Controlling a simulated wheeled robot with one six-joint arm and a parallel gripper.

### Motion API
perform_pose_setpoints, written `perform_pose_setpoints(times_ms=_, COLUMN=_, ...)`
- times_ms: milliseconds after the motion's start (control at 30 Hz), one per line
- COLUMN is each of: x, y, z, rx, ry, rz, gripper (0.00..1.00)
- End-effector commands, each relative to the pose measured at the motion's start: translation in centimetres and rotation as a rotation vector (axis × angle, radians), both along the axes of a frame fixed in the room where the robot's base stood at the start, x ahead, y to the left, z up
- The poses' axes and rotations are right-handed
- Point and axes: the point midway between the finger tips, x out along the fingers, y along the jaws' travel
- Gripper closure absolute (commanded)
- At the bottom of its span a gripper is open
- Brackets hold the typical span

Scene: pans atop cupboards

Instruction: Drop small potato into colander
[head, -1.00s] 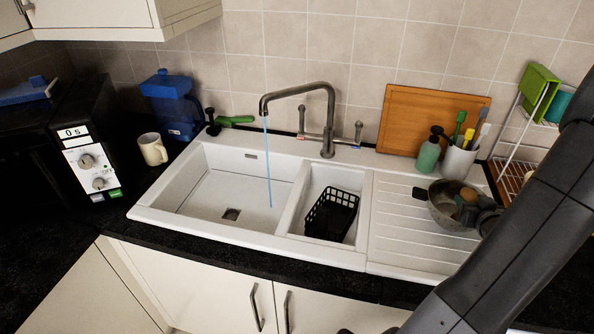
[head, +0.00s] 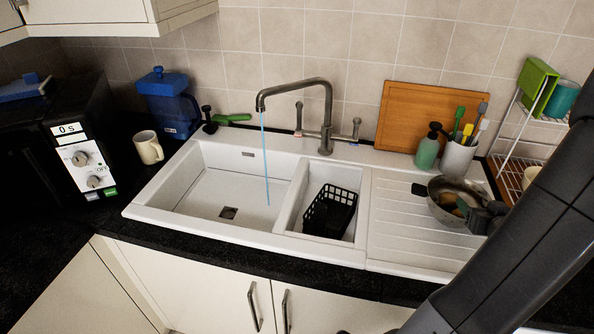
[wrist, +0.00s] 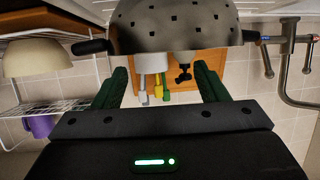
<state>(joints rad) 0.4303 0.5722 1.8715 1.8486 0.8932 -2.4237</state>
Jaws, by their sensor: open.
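The grey metal colander (head: 440,211) sits on the ribbed drainboard right of the sink, with a dark handle at its left. A tan, rounded thing that looks like the potato (head: 461,206) shows inside it. My gripper (head: 484,217) is at the colander's right side, partly overlapping it in the head view. In the wrist view, which looks upside down, my gripper (wrist: 162,76) has its two dark green fingers apart with nothing between them. The perforated colander wall (wrist: 165,25) is just beyond the fingertips. The colander's inside is hidden there.
A soap bottle (head: 428,150), a utensil cup (head: 458,156) and a wooden board (head: 400,105) stand behind the colander. A wire rack (head: 505,160) is close on the right. A black basket (head: 331,212) sits in the small basin; the tap (head: 327,110) is running.

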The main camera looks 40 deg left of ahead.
Motion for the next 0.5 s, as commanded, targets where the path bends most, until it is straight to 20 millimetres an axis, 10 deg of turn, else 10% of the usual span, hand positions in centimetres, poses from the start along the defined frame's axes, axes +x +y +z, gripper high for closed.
perform_pose_setpoints(times_ms=500, x=-6.3, y=-3.5, z=2.6, rx=0.0, ry=-0.001, rz=-0.003, gripper=0.33)
